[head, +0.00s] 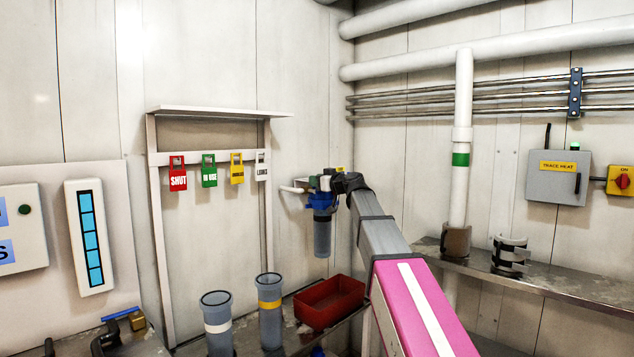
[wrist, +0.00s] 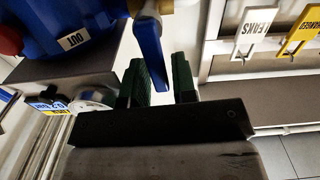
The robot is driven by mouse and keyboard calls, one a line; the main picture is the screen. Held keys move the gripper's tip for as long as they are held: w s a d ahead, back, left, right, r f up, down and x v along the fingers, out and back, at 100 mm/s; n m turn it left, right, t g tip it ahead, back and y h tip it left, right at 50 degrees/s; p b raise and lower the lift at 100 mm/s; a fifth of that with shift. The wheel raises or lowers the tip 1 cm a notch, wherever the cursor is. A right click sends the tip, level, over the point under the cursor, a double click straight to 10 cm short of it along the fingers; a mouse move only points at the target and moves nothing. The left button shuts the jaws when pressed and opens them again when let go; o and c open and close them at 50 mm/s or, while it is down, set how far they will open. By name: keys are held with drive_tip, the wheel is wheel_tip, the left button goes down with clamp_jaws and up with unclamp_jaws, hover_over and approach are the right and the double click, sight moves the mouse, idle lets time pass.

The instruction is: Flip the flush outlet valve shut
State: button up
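A blue lever (wrist: 151,55) hangs into the wrist view from the top and tapers to a tip between my gripper's green fingers. My gripper (wrist: 160,82) is open around the lever, with a visible gap on the right finger's side. I cannot tell whether the left finger touches it. A blue filter head (wrist: 60,25) with an OUT label is close by on the left. In the head view my gripper (head: 340,182) is beside the filter housing (head: 322,232). It and my arm hide most of the valve there, and no valve label is readable.
Hanging tags, including the white LEAKS tag (head: 261,167) and yellow tag (head: 237,168), are left of the housing. A red bin (head: 330,303) and two grey canisters (head: 270,312) stand below. White pipes (head: 480,55) run along the right wall above a steel shelf (head: 580,284).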

clamp_jaws()
drive_tip(key=shift+w+d+m, duration=0.1)
drive_tip(key=shift+w+m, duration=0.05)
drive_tip(key=shift+m, duration=0.35)
unclamp_jaws()
drive_tip(key=v, duration=1)
drive_tip(key=shift+s+d, duration=0.25)
drive_tip(key=shift+d, duration=0.05)
